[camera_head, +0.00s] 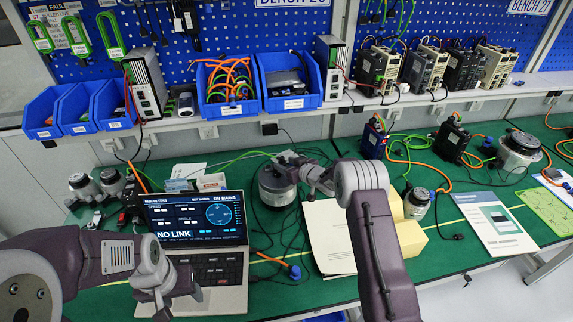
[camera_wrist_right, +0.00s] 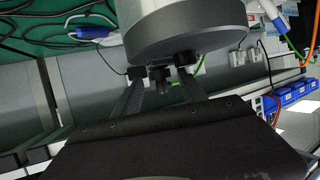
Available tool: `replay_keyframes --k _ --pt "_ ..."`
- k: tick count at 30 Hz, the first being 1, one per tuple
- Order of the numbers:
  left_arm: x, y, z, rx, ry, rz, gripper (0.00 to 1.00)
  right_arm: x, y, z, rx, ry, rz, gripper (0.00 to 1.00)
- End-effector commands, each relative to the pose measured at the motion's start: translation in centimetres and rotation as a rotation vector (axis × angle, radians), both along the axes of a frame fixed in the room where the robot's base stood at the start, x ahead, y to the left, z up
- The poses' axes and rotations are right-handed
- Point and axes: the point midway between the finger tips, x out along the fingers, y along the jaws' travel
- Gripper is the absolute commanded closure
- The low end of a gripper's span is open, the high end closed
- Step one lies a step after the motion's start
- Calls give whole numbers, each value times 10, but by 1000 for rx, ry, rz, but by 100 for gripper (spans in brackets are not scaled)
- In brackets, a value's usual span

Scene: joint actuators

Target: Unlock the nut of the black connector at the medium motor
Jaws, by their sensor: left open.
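The motor (camera_head: 277,188), a grey cylinder, stands on the green bench mat right of the laptop; I take it as the medium motor. Its grey body (camera_wrist_right: 185,30) fills the top of the right wrist view. A small black connector (camera_wrist_right: 160,76) shows beneath it. My right gripper (camera_head: 290,163) is at the motor's top in the head view. In the right wrist view my right gripper (camera_wrist_right: 161,72) has its fingers apart, one on each side of the connector, with visible gaps. The nut cannot be made out separately. My left gripper (camera_head: 180,298) is open and empty over the laptop's front.
The laptop (camera_head: 200,262) reads "NO LINK". Other motors stand at left (camera_head: 82,186) and far right (camera_head: 519,150). Loose cables surround the motor.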

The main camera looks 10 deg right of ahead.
Motion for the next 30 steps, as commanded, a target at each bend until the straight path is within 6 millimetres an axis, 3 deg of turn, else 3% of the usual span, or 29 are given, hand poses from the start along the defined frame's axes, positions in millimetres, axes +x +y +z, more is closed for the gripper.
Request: replay_keyframes --k 8,21,30 --pt "0 0 0 0 0 0 42 -3 -2 2 0 0 -1 51" --pt "0 0 -5 0 0 0 42 -64 -27 29 1 1 -3 51" --pt "0 0 -5 0 0 0 42 -78 -32 35 -1 0 0 51"
